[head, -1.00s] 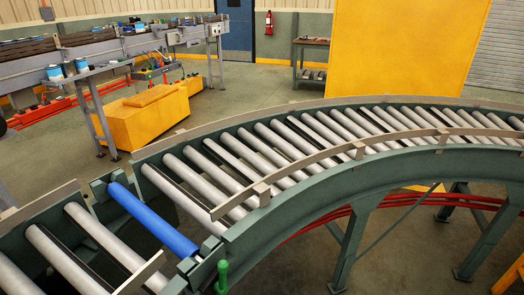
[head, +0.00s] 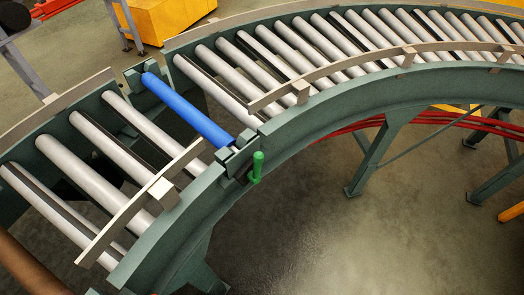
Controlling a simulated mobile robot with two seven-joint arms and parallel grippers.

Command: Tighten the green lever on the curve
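The blue roller lies across the conveyor (head: 330,114) between grey rollers. Neither of my grippers shows in the head view.
Wooden guard rails (head: 141,203) run along both edges of the conveyor, with a gap near the blue roller. Green support legs (head: 378,152) and red hoses (head: 345,129) are below. The floor (head: 330,220) in front of the curve is clear. A yellow block (head: 165,20) stands behind.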

